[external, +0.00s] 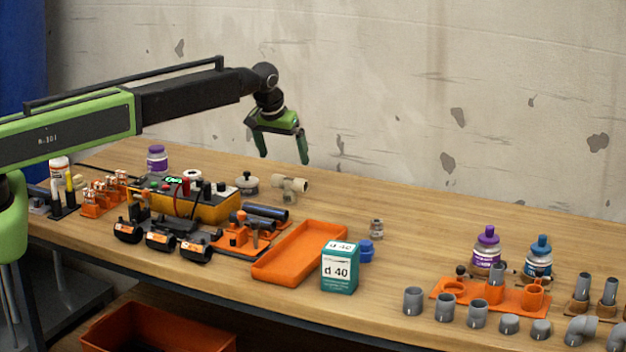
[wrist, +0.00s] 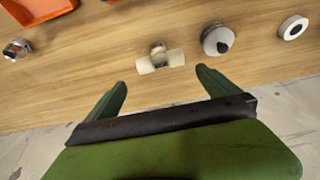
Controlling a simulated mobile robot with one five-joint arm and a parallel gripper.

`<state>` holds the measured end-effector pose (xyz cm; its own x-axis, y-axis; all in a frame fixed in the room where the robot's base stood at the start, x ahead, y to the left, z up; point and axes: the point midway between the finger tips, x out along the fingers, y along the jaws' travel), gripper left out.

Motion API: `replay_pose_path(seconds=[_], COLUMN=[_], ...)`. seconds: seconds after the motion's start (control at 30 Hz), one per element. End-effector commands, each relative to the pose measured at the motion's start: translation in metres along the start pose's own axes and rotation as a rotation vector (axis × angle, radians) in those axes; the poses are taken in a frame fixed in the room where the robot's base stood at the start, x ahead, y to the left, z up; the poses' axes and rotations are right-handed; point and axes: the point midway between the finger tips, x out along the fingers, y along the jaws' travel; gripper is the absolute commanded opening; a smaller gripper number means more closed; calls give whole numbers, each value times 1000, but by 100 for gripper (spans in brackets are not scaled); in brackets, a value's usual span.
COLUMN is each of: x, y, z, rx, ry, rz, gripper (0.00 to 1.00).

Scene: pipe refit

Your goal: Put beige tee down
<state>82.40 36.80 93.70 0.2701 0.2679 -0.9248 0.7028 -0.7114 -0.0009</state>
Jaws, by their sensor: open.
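The beige tee (external: 290,187) lies on the wooden bench toward the back, near the wall. In the wrist view the tee (wrist: 160,58) rests on the wood ahead of the fingertips, with clear space between. My gripper (external: 284,161) is open and empty above the bench, over the tee. Its two green fingers also show apart in the wrist view (wrist: 160,78), with nothing between them.
A white-and-grey round fitting (external: 247,184) sits just left of the tee. An orange tray (external: 262,272), a teal d 40 box (external: 339,268) and a small metal-and-clear fitting (external: 376,229) stand in front. Bare wood (external: 420,215) lies to the right.

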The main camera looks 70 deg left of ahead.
Motion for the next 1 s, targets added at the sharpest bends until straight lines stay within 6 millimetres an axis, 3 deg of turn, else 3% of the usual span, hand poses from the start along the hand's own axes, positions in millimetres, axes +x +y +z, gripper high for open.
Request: replay_pose_path(seconds=[0.07,0.17,0.3,0.4,0.5,0.63,1.0], x=[-10,-36,-86,-118,-138,-150,-149], y=[13,44,78,85,84,84,85], z=[29,106,247,330,383,410,410], rx=[41,168,421,584,699,766,769], ry=[-22,-85,-208,-285,-338,-369,-371], rz=[9,36,84,116,139,153,153], gripper=[100,100,100,100,100,100,100])
